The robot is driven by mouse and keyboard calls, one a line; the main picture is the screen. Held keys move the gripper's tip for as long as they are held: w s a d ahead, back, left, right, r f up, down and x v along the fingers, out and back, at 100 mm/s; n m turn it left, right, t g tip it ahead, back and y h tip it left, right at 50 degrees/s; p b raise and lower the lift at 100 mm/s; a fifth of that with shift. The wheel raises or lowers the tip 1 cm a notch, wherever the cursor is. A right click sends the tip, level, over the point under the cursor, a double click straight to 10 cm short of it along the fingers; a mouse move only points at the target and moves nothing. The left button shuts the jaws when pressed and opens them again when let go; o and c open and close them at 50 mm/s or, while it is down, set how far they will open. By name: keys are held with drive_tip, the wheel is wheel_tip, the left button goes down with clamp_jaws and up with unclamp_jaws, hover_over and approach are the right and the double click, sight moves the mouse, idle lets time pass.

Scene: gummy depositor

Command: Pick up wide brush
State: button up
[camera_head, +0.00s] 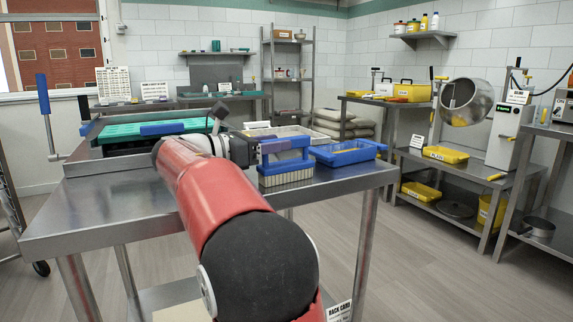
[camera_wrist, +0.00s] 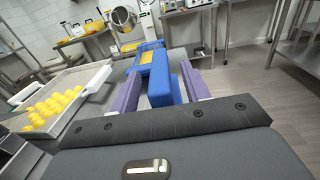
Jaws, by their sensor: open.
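The wide brush (camera_head: 286,168) has a blue body and handle and pale bristles. It stands bristles down on the steel table (camera_head: 340,182), near its right edge. My gripper (camera_head: 281,147) reaches across the table to it, with purple fingers at the height of the blue handle. In the wrist view my gripper (camera_wrist: 160,88) is open, with one finger on each side of the blue brush (camera_wrist: 160,86). I cannot tell whether either finger touches it. The bristles are hidden in the wrist view.
A blue tray (camera_head: 362,155) stands just beyond the brush. A white tray (camera_wrist: 93,80) with yellow pieces lies to the left in the wrist view. A machine with a green top (camera_head: 120,131) stands at the table's left. Floor right of the table is clear.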

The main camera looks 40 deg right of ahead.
sight(284, 138)
drive_tip(key=shift+s+d+r, duration=0.1)
drive_tip(key=shift+s+d, duration=0.05)
drive_tip(key=shift+d, duration=0.6)
drive_tip(key=shift+s+d, duration=0.1)
drive_tip(key=shift+d, duration=0.65)
drive_tip(key=shift+c, duration=0.5)
clamp_jaws()
